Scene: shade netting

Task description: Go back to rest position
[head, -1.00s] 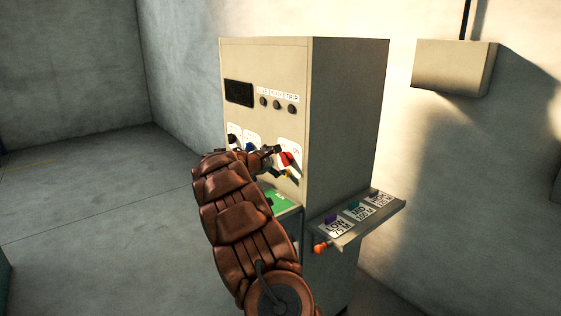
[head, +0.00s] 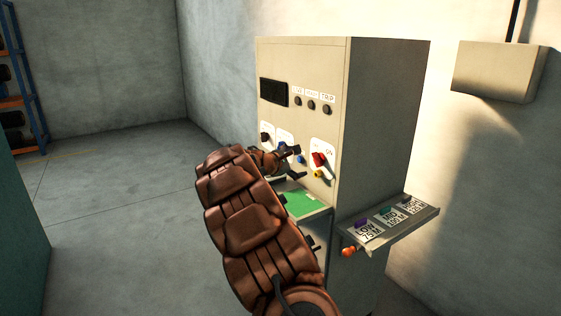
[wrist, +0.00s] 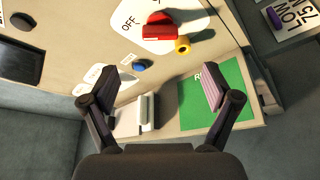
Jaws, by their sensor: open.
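My gripper (head: 293,163) is in front of the panel of a beige cabinet (head: 385,120), at the end of my brown arm. In the wrist view my gripper (wrist: 160,92) has its two fingers spread wide with nothing held between them. Beyond the fingers are a red switch handle (wrist: 158,29), a yellow knob (wrist: 183,45), a blue button (wrist: 138,66) and a green plate (wrist: 225,97). The red handle (head: 319,159) also shows in the head view, to the right of the fingers. My arm hides part of the cabinet's lower front.
A side shelf (head: 428,217) with labelled coloured pieces juts out at the cabinet's right. A wall box (head: 497,72) hangs at the upper right. A blue and orange rack (head: 22,80) stands at the far left. The floor (head: 110,210) left of the cabinet is clear.

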